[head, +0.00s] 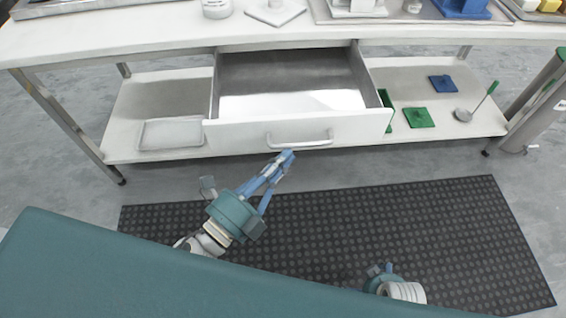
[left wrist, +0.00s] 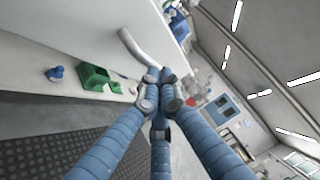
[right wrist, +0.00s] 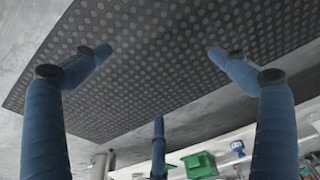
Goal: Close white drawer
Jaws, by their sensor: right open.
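The white drawer (head: 240,135) stands pulled out from under the white table, its grey inside showing and seemingly empty. Its curved bar handle (head: 300,144) is on the front panel. My left gripper (head: 286,157) is just in front of the handle's left end. In the left wrist view its blue fingers (left wrist: 162,88) are drawn together with nothing visible between them, close to the handle (left wrist: 138,48); contact is unclear. My right gripper (head: 378,270) is low over the dark mat, mostly hidden in the head view. In the right wrist view its fingers (right wrist: 158,60) are spread and empty.
The white table (head: 120,35) carries several items along its back. A lower shelf (head: 390,145) holds green and blue pieces and a ladle-like tool at the right. A dark studded mat (head: 410,225) covers the floor in front, with free room there.

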